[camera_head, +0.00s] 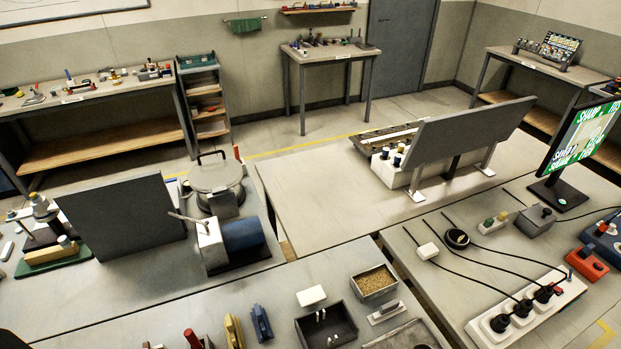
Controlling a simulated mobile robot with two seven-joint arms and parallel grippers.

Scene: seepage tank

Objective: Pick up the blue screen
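I cannot pick out a screen that is clearly blue. A monitor (582,138) with a lit green face and white lettering stands on a dark base at the right. An upright dark grey panel (122,216) stands on the left table; its other side is hidden. A long tilted grey panel (468,131) stands on light feet on the middle table; its far side is hidden. Neither of my grippers shows in the head view.
A pump with a blue motor (243,236) and a round lidded pot (214,177) stand right of the left panel. A white power strip (527,304) with black plugs and cables lies at the front right. The middle table (315,205) has clear space at its left.

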